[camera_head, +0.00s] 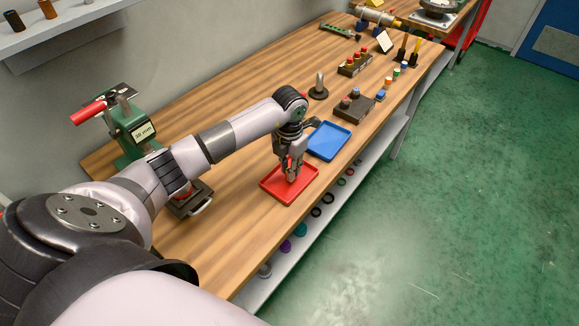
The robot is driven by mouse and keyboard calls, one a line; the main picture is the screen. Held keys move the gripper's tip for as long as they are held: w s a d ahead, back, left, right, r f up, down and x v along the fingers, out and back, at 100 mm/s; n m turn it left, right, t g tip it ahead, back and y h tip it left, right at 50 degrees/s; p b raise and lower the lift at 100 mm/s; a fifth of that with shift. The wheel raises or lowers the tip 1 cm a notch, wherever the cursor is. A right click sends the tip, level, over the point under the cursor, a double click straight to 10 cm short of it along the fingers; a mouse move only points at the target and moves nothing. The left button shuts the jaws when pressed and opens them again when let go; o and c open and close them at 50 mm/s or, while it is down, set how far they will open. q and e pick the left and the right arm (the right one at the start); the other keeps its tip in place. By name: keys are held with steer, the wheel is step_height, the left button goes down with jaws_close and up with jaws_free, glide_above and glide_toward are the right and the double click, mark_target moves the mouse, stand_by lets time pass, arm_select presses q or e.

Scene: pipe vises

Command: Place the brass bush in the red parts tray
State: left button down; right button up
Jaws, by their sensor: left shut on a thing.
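The red parts tray (268,187) lies flat near the front edge of the wooden bench. My left gripper (291,178) points down over the tray, with its fingertips low above or at the tray floor. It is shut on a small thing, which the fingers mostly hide. I cannot make out whether this is the brass bush, and I see no brass bush plainly elsewhere. My right gripper is not in view.
A blue tray (330,141) lies just beyond the red one. A green vise (127,125) with a red handle stands at the left. A dark post on a round base (319,88) and blocks with knobs (355,63) stand farther back. Bare wood lies left of the red tray.

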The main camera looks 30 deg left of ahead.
arm_select(q)
steer(key=shift+f, duration=0.2)
steer(key=c, duration=1.5)
jaws_free()
steer(key=shift+o, duration=0.2)
steer(key=shift+r, duration=0.2)
step_height(320, 180, up, 12)
steer(key=b, duration=0.3)
